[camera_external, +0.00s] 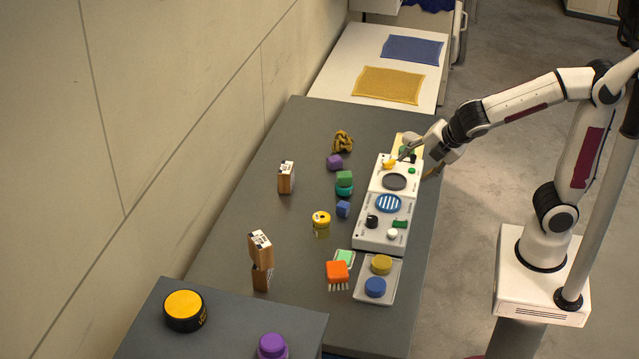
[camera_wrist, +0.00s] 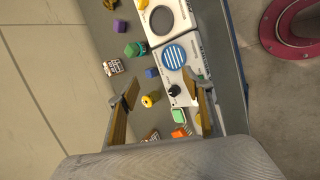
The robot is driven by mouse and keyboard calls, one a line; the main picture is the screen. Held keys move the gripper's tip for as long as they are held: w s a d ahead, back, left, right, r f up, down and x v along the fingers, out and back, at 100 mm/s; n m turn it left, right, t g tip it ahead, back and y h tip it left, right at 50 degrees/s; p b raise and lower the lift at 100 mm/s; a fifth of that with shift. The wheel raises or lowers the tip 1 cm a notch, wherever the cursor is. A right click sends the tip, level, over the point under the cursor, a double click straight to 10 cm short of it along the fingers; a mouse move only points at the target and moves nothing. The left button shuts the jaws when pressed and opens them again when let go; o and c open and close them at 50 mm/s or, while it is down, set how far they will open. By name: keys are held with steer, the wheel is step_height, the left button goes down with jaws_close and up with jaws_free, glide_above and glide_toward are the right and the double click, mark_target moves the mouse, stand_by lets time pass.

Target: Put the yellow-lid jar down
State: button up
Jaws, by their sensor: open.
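The yellow-lid jar (camera_external: 184,310) is dark-bodied with a wide yellow lid. It stands upright on the raised grey surface at the lower left of the external view, apart from my gripper. I do not make it out in the wrist view. My gripper (camera_external: 417,166) is over the far right end of the white panel, well away from the jar. In the wrist view my gripper (camera_wrist: 160,86) has its two fingers spread wide, and no object is held between them.
A purple-lid jar (camera_external: 272,346) stands right of the yellow-lid jar. The grey table holds a white panel (camera_external: 370,235), a light tray (camera_external: 362,293) with yellow and blue round pieces, a yellow round object (camera_external: 321,219), an orange brush (camera_external: 337,272) and small boxes (camera_external: 286,177).

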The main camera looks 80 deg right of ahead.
steer(key=s+a+m+y, duration=0.2)
steer(key=s+m+y, duration=0.1)
steer(key=s+m, duration=1.2)
steer(key=shift+s+y, duration=0.3)
steer(key=shift+s, duration=1.25)
